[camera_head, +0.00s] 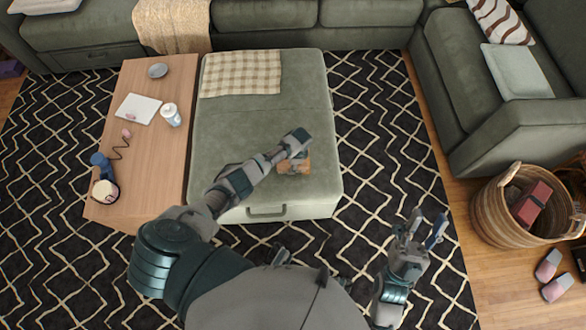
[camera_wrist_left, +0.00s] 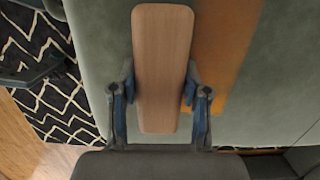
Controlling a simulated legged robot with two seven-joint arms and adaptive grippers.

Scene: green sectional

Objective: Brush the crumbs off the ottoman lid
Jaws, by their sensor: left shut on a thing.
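My left gripper (camera_head: 291,157) reaches over the front right part of the green ottoman lid (camera_head: 235,130). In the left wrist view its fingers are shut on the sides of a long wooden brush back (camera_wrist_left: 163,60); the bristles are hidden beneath. An orange-brown patch (camera_head: 294,168) shows under the gripper on the lid, and in the left wrist view a flat orange-brown strip (camera_wrist_left: 225,50) lies beside the brush. I cannot make out single crumbs. My right gripper (camera_head: 420,232) is open and empty, above the rug right of the ottoman.
A checked cloth (camera_head: 240,73) covers the lid's far left corner. A wooden table (camera_head: 150,170) beside it holds a grey dish (camera_head: 157,70), white paper (camera_head: 138,108), a white jar (camera_head: 171,115) and a blue object (camera_head: 101,160). A wicker basket (camera_head: 490,205) stands right. Green sofas border the rug.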

